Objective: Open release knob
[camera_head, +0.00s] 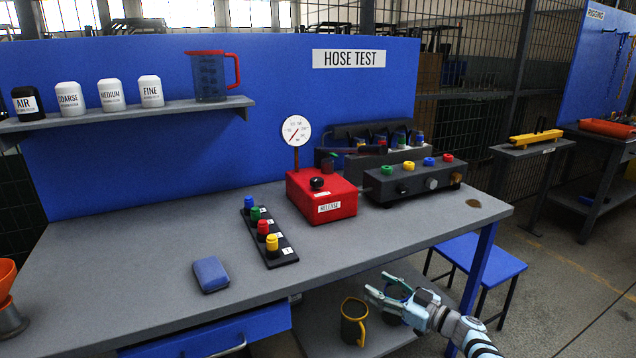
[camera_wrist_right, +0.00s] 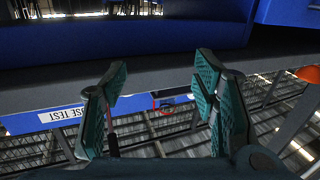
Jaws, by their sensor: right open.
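The red release box (camera_head: 340,199) stands on the grey bench in the head view, with a white RELEASE label on its front. A black release knob (camera_head: 316,183) sits on its top, and a round dial gauge (camera_head: 296,130) rises behind it. My right gripper (camera_head: 377,284) is low, in front of the bench edge, well below and to the right of the knob. It is open and empty, and its spread fingers show in the right wrist view (camera_wrist_right: 160,78). The knob cannot be made out in the wrist view. My left gripper is out of view.
A dark manifold (camera_head: 415,184) with coloured caps stands right of the box. A strip of coloured plugs (camera_head: 268,234) and a blue pad (camera_head: 210,275) lie to the left. A dark mug (camera_head: 353,322) is below the bench near my right gripper. The bench front is mostly clear.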

